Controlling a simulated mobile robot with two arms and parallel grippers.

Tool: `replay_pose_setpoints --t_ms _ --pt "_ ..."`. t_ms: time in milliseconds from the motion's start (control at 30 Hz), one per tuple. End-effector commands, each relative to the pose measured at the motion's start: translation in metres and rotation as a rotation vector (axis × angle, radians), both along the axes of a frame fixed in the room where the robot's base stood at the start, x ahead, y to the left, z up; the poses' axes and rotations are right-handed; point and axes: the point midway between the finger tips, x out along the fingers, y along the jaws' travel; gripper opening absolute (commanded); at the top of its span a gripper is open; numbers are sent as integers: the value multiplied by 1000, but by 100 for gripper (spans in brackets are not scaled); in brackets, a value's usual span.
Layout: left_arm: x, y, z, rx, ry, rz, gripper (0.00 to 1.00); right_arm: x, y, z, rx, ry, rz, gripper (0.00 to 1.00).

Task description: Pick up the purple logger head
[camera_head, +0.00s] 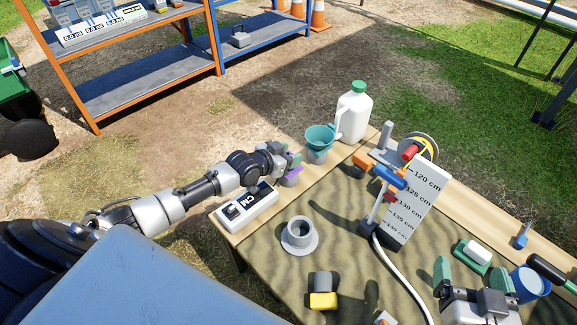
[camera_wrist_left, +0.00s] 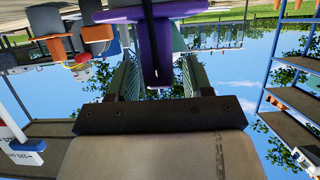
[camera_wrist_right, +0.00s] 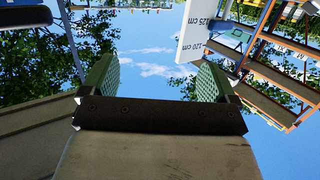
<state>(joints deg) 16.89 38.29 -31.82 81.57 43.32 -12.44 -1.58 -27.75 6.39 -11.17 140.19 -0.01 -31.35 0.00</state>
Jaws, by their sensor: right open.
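The purple logger head (camera_head: 293,177) is at the table's far left edge, just under my left gripper (camera_head: 294,160) in the head view. In the left wrist view the purple piece (camera_wrist_left: 153,50) stands between the two green fingers of my left gripper (camera_wrist_left: 157,72), which are drawn in close around it. I cannot tell whether its base touches the table. My right gripper (camera_head: 474,278) is open and empty over the table's near right part. In the right wrist view only sky and trees show between its fingers (camera_wrist_right: 157,80).
Near the left gripper are a white meter box (camera_head: 262,205), a teal funnel (camera_head: 320,138) and a white jug (camera_head: 355,112). A grey flanged cup (camera_head: 300,250), a depth scale board (camera_head: 418,203), a yellow-capped piece (camera_head: 323,301) and a blue cup (camera_head: 530,284) also stand on the table.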

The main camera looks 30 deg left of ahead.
Motion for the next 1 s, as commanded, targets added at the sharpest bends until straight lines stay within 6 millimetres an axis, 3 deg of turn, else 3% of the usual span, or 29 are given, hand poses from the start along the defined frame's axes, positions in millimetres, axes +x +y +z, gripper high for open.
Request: replay_pose_setpoints --t_ms 33,300,767,1000 --pt "0 0 0 0 0 0 42 0 0 0 0 0 0 89" --pt "0 0 0 0 0 0 1 0 0 0 0 1 -1 89" --pt "0 0 4 0 -1 0 0 -1 -1 -1 -5 21 -1 89" --pt "0 0 21 -1 -3 0 0 -12 -7 -22 -48 197 -12 89"
